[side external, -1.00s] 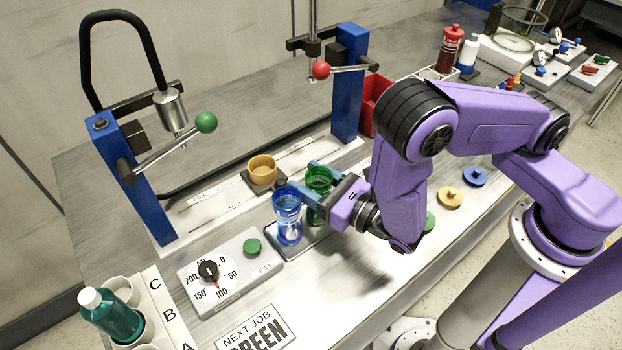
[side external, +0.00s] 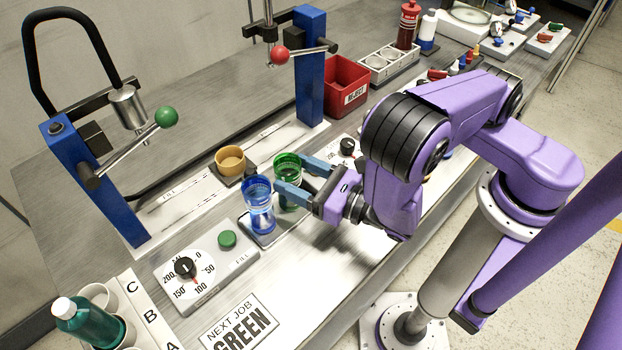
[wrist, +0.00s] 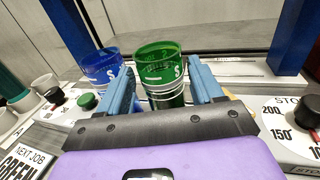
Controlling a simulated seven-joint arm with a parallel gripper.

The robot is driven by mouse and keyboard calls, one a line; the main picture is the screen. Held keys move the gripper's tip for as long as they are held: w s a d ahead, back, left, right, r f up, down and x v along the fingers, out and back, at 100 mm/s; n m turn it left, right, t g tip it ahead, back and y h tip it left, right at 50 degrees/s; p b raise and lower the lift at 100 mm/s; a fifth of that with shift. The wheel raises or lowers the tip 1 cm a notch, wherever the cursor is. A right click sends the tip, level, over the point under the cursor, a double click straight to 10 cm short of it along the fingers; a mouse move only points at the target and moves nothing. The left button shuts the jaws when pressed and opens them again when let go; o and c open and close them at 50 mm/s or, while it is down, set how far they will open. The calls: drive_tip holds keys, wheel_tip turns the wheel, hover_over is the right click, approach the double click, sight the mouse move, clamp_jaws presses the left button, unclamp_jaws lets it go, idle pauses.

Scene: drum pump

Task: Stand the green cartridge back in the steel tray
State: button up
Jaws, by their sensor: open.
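The green cartridge (side external: 287,162) stands upright beside the blue cartridge (side external: 258,200), at the right end of the steel tray (side external: 277,238). My gripper (side external: 293,176) is open, with one blue finger on each side of the green cartridge. In the wrist view, the green cartridge (wrist: 160,65) sits between the spread fingers, with a gap showing at the left finger. The blue cartridge (wrist: 98,68) stands just outside the left finger. The base of the green cartridge is hidden by my gripper, so its contact with the tray cannot be seen directly.
A yellow cup (side external: 230,161) stands behind the tray. A dial box (side external: 205,270) with a green button is at the front left. Blue press posts (side external: 310,70) rise behind. A teal bottle (side external: 90,322) leans in a white rack. A red reject bin (side external: 345,88) stands behind right.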

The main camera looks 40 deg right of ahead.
drive_tip(key=shift+v, duration=1.65)
drive_tip(key=shift+r, duration=0.1)
drive_tip(key=shift+s+r, duration=0.2)
drive_tip(key=shift+r, duration=0.05)
drive_tip(key=s+d+r+m+g+h, duration=0.1)
drive_tip(key=d+r+m+g+h, duration=0.2)
drive_tip(key=d+m+g+h, duration=0.35)
drive_tip(key=s+d+r+m+g+h, duration=0.25)
drive_tip(key=d+m+h, duration=0.45)
drive_tip(key=d+m, duration=0.35)
drive_tip(key=s+r+m+g+y, duration=0.5)
drive_tip(key=s+m+g+y, duration=0.3)
drive_tip(key=m+y, duration=0.1)
drive_tip(key=shift+s+r, duration=0.3)
drive_tip(key=shift+s, duration=0.1)
